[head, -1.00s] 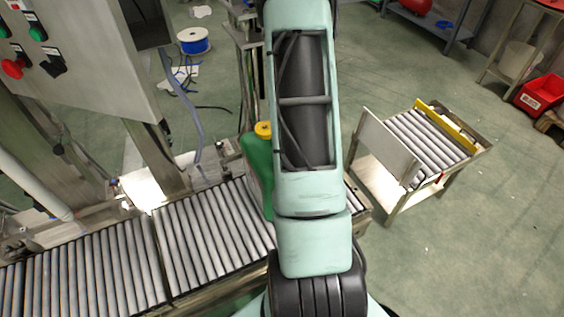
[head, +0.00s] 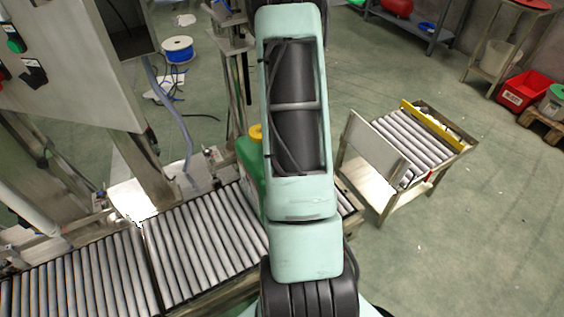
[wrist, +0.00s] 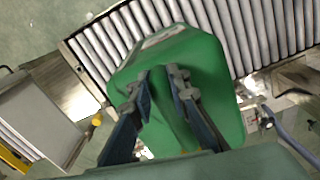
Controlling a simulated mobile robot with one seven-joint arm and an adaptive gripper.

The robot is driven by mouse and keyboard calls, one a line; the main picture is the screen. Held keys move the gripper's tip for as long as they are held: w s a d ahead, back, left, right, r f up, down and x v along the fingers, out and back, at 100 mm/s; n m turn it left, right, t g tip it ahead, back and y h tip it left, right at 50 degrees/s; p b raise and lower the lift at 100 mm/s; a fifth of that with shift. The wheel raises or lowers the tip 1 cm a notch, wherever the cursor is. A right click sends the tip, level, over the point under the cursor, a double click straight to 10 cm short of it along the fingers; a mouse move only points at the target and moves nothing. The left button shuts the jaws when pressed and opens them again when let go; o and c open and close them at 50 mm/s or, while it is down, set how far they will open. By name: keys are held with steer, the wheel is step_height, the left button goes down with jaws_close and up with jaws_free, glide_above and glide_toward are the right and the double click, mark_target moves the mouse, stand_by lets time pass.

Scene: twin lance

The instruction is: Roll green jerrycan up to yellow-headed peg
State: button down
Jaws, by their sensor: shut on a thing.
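The green jerrycan (head: 249,160) stands on the roller conveyor in the head view, partly hidden behind my arm. Its yellow cap (head: 255,132) shows at the top. In the wrist view the green jerrycan (wrist: 190,85) fills the middle, with rollers behind it. My gripper (wrist: 160,78) is shut on the jerrycan's upper part; the exact grip is partly hidden by the fingers. A small yellow knob (wrist: 97,119), which looks like the peg's head, shows left of the jerrycan and apart from it in the picture. My arm hides that spot in the head view.
The roller conveyor (head: 185,240) runs left, with bare rollers beside the jerrycan. A roller trolley (head: 415,142) with an upright plate stands to the right, across a floor gap. A control cabinet (head: 75,65) and a metal post (head: 238,90) stand at the left and behind.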

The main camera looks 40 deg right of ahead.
steer(key=s+d+b, duration=0.2)
steer(key=s+d, duration=0.1)
steer(key=d, duration=1.2)
steer(key=shift+f, duration=0.15)
stand_by(0.8)
steer(key=shift+s+d+f, duration=0.1)
steer(key=shift+s+d, duration=0.1)
steer(key=shift+d, duration=0.4)
steer(key=shift+s+d, duration=0.15)
steer(key=shift+d, duration=0.4)
stand_by(0.5)
steer(key=c, duration=2)
jaws_free()
steer(key=shift+f, duration=0.1)
steer(key=o, duration=0.6)
steer(key=shift+d, duration=0.15)
steer(key=shift+o, duration=0.2)
steer(key=shift+r, duration=0.2)
steer(key=o, duration=0.6)
steer(key=shift+c, duration=0.2)
